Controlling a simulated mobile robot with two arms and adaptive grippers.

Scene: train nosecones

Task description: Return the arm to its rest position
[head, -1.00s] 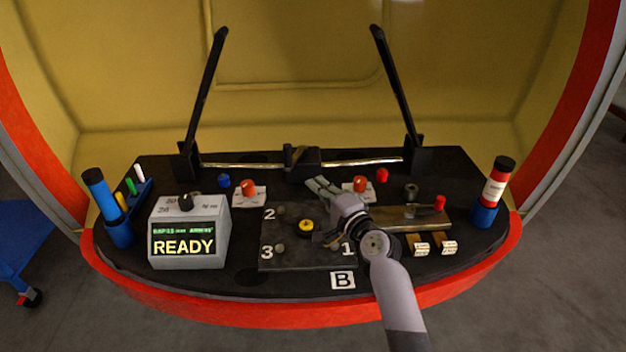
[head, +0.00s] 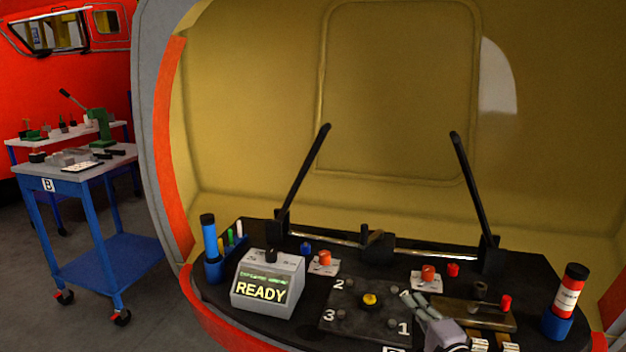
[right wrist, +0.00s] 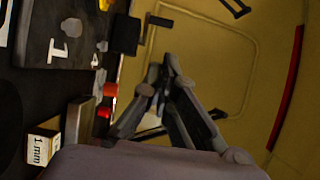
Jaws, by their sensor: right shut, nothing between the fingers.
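My right gripper (head: 413,299) reaches in from the bottom right of the head view, over the right part of the black console (head: 230,230). In the right wrist view its fingers (right wrist: 160,82) are drawn together with nothing between them. In the head view it is just right of the dark plate (head: 345,325) marked 1, 2 and 3, which has a yellow-topped knob (head: 370,299) in its middle. Whether the gripper touches anything cannot be told. My left gripper is not in view.
A grey box reading READY (head: 262,285) stands at the console's left. Two black upright arms (head: 305,175) rise behind. A blue cart (head: 85,185) stands at the far left.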

